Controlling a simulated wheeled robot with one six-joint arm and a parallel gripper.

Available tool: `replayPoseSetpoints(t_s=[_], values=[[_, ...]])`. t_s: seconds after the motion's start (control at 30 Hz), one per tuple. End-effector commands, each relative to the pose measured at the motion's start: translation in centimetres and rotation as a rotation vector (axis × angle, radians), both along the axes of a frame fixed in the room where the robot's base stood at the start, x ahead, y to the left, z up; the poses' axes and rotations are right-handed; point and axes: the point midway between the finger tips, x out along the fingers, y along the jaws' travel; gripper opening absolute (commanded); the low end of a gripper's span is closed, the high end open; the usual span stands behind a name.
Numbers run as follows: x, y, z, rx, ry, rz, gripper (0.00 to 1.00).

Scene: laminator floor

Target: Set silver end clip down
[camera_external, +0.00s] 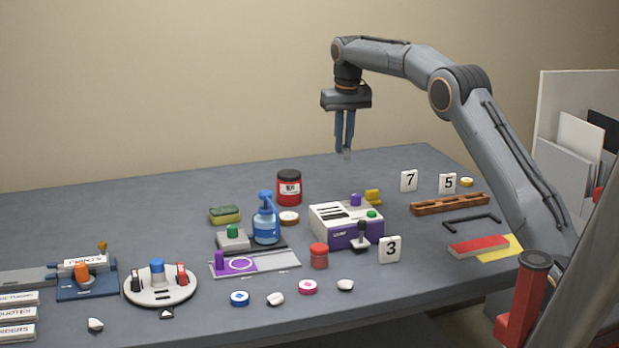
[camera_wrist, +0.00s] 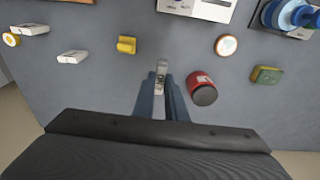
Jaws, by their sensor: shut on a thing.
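My gripper (camera_external: 346,152) is raised above the back of the table, fingers pointing down. In the wrist view my gripper (camera_wrist: 161,90) is shut on the silver end clip (camera_wrist: 161,75), a small narrow grey piece that sticks out past the fingertips. In the external view only a small tip of the clip (camera_external: 347,155) shows below the fingers. The clip is clear of the table (camera_external: 150,205) and touches nothing else that I can see.
A red jar with a black lid (camera_external: 289,188) stands left of my gripper. A yellow block (camera_external: 373,196) and a white-purple machine (camera_external: 345,228) are in front. Number cards 7 (camera_external: 409,181) and 5 (camera_external: 447,183) stand to the right. The table's back middle is bare.

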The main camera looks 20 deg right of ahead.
Motion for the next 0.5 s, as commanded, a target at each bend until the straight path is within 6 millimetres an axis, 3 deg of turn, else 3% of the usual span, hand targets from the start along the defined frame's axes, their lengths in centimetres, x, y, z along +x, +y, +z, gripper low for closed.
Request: replayPoseSetpoints(t_s=[0.5], values=[[-0.1, 0.1, -7.8, 0.0, 0.0, 0.002, 0.0]])
